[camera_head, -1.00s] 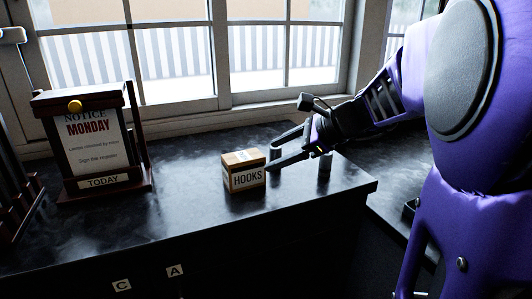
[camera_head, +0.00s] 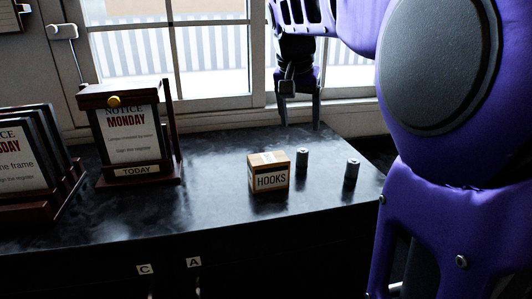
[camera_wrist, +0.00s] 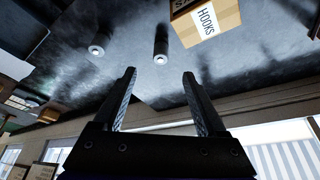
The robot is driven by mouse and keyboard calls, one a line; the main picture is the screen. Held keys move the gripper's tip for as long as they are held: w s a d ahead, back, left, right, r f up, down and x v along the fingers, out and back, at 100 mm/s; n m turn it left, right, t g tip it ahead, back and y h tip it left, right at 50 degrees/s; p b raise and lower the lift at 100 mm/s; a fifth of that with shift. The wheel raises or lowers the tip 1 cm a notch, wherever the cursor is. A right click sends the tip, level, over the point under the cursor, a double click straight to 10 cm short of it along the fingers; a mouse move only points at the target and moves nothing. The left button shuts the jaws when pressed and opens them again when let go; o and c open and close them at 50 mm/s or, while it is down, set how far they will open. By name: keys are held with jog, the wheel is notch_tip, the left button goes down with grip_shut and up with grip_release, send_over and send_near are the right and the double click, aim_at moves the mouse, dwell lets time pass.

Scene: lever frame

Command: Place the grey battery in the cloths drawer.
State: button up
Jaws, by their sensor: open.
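Two small grey cylinders that look like batteries stand upright on the dark counter. One battery (camera_head: 302,157) is just right of the HOOKS box and also shows in the wrist view (camera_wrist: 161,45). The other battery (camera_head: 352,168) stands further right, near the counter's end, and shows in the wrist view (camera_wrist: 97,45). I cannot tell which one is meant. My gripper (camera_head: 301,124) points down with fingers apart, above the back of the counter, behind the batteries and touching neither. It is empty in the wrist view (camera_wrist: 160,75). Drawer fronts below are very dark; no cloths label is readable.
The HOOKS box (camera_head: 268,172) stands close left of the nearer battery. A notice frame reading MONDAY (camera_head: 130,135) stands at left, with more frames (camera_head: 30,155) further left. Labels C (camera_head: 145,269) and A (camera_head: 193,262) mark the counter front. The counter's middle is clear.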

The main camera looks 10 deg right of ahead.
aim_at(302, 151)
jog(key=b+x, duration=0.1)
jog(key=x, duration=0.8)
jog(key=shift+f, duration=0.3)
jog(key=shift+w+b+x, duration=0.15)
jog(key=shift+b+x, duration=0.05)
jog(key=shift+x, duration=1.15)
jog(key=shift+w+b+x, duration=0.15)
jog(key=shift+x, duration=1.2)
jog(key=shift+r, duration=0.2)
grip_shut()
